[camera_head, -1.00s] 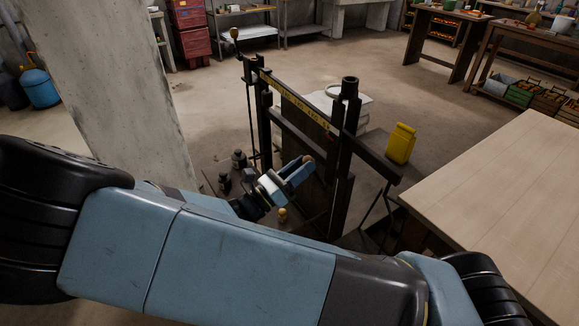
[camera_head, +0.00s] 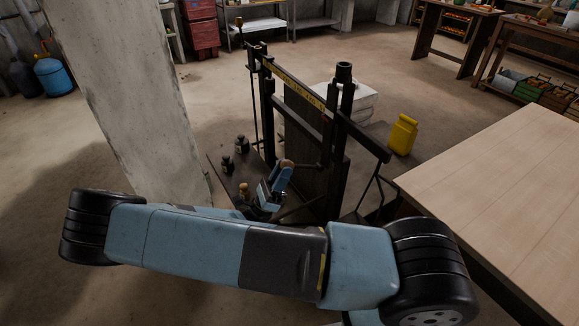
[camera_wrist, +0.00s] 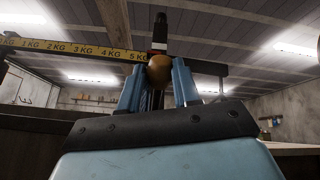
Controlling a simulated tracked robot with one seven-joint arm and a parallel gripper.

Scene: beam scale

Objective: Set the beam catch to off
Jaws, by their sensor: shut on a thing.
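The beam scale's dark frame (camera_head: 337,150) stands in the middle of the head view, with a yellow-marked beam (camera_head: 290,84) across its top. A round wooden knob (camera_head: 287,163) sits on a dark rod reaching right to the frame post; it looks like the catch handle. My gripper (camera_head: 283,176) is shut on this knob, low on the near side of the frame. In the wrist view the knob (camera_wrist: 160,68) sits between my two blue fingertips (camera_wrist: 160,80), below the beam's kilogram marks (camera_wrist: 85,50). The rod is mostly hidden there.
Dark weights (camera_head: 228,163) and a brass-topped one (camera_head: 244,188) stand left of my gripper. A concrete pillar (camera_head: 125,100) is at left. A wooden table (camera_head: 500,180) fills the right. A yellow canister (camera_head: 402,135) stands beyond the frame.

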